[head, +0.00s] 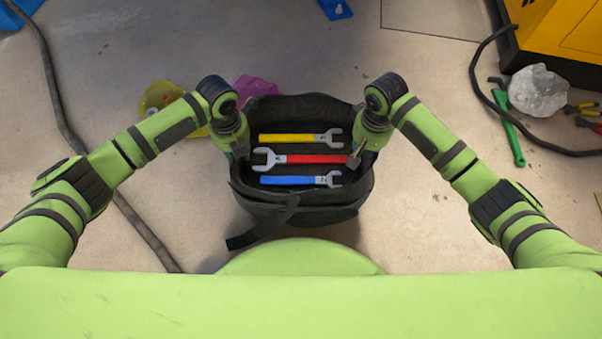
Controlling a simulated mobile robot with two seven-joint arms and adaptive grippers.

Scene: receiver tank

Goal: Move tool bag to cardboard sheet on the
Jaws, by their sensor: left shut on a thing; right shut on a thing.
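The black tool bag (302,205) is open at the top and sits close in front of my base, in the middle of the head view. Inside lie a yellow wrench (298,138), a red wrench (310,159) and a blue wrench (296,180). My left gripper (238,154) is shut on the bag's left side. My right gripper (354,158) is shut on the bag's right side. The fingertips are partly hidden by the wrists. I cannot tell whether the bag touches the floor. No cardboard sheet is clearly visible.
A yellow thing (160,98) and a purple thing (258,86) lie behind the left arm. A dark cable (62,100) runs along the left. At right are a yellow machine (560,38), a cable, a grey lump (538,90) and a green tool (512,135). Floor between is mostly clear.

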